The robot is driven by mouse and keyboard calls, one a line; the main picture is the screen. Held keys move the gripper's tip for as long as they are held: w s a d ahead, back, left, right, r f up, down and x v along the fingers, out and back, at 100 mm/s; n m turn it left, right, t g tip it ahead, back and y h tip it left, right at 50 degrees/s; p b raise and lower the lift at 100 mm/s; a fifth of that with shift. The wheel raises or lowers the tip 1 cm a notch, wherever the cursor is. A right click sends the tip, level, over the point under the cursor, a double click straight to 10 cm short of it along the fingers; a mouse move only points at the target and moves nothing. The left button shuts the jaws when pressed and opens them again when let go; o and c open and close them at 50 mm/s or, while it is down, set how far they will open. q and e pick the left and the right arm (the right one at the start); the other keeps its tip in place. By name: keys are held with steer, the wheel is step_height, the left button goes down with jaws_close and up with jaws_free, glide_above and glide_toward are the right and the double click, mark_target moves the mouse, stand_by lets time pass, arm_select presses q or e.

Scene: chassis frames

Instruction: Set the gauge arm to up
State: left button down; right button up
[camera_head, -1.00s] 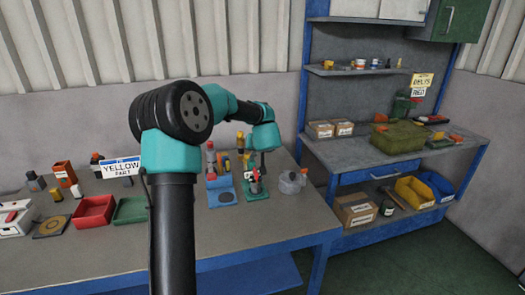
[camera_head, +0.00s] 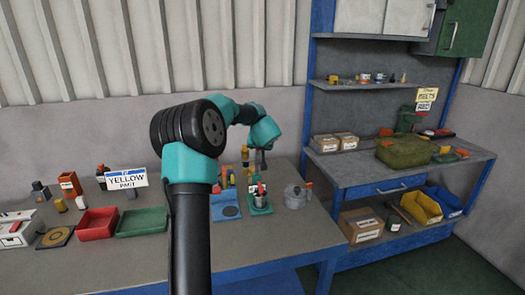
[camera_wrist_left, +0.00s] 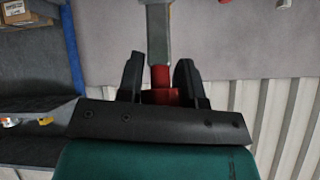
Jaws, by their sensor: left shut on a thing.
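A small device that looks like the gauge (camera_head: 260,209) stands on the bench, with a green base, a grey body and a red part on top. My left gripper (camera_head: 261,170) is just above it. In the left wrist view the fingers of my left gripper (camera_wrist_left: 160,77) are shut on a red piece (camera_wrist_left: 160,76) joined to a grey bar (camera_wrist_left: 157,35), which looks like the gauge arm. The small size in the head view hides the arm's exact angle. My right gripper is not in view.
A blue tray (camera_head: 226,211) stands left of the gauge and a grey pot (camera_head: 297,196) to its right. Red (camera_head: 96,222) and green (camera_head: 141,221) trays are at the left. The front of the bench (camera_head: 270,240) is clear.

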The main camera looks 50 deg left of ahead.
arm_select(q)
steer(key=shift+a+f, duration=0.15)
steer(key=shift+a, duration=0.2)
steer(key=shift+f, duration=0.3)
stand_by(0.9)
steer(key=c, duration=1.1)
jaws_free()
steer(key=shift+s, duration=0.1)
steer(key=shift+c, duration=0.2)
steer(key=o, duration=0.3)
steer(key=shift+a+r, duration=0.1)
steer(key=shift+r, duration=0.1)
steer(key=shift+r, duration=0.2)
steer(key=shift+d+r, duration=0.15)
steer(key=shift+d, duration=0.2)
steer(key=v, duration=1.6)
steer(key=shift+s+d+r, duration=0.1)
steer(key=shift+d+r, duration=0.05)
steer(key=shift+d, duration=0.05)
